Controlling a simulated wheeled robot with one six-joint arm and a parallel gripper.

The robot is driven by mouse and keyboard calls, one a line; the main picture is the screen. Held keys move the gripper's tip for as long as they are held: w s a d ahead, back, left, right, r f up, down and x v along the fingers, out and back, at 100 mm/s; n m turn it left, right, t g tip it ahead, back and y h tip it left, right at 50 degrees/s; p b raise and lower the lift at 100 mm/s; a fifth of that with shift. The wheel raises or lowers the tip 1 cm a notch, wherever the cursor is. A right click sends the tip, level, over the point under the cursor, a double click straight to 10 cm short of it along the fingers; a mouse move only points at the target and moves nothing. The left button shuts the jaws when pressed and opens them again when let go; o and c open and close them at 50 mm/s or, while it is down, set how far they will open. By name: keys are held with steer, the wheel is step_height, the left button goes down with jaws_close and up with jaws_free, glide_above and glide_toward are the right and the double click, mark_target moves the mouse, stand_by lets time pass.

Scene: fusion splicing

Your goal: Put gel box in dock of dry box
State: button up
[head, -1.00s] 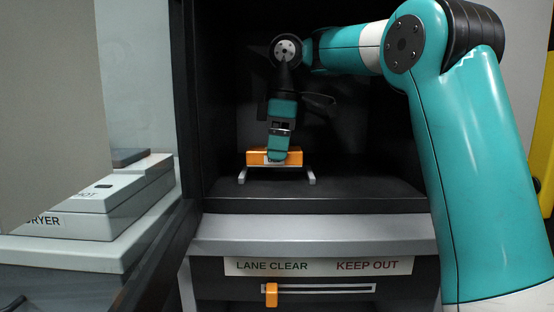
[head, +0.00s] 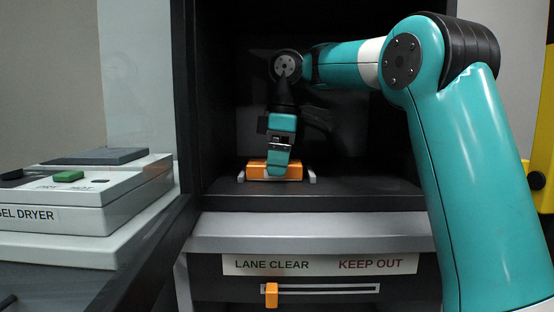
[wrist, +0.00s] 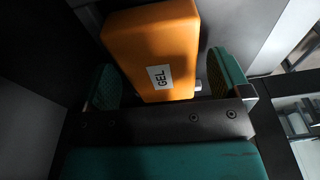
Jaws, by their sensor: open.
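The orange gel box (head: 257,169) sits low inside the dark dry box (head: 398,196), between the short grey rails of the dock (head: 241,177). In the wrist view the gel box (wrist: 152,42) shows its white GEL label. My gripper (head: 277,171) reaches down over the box from above. In the wrist view my gripper's two teal fingers (wrist: 165,85) stand on either side of the box, open, with a gap visible at each side. The box's underside and the middle of the dock are hidden.
A gel dryer (head: 92,191) with a green button stands at the left, outside the dry box. Below the opening is a panel (head: 320,265) reading LANE CLEAR and KEEP OUT, with an orange slider (head: 271,294) at the left of its slot. Dark side walls bound the opening.

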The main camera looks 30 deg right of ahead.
steer(key=r+p, duration=0.7)
steer(key=r, duration=0.1)
steer(key=shift+s+d+p, duration=0.25)
steer(key=shift+d+p, duration=0.1)
steer(key=shift+f, duration=0.1)
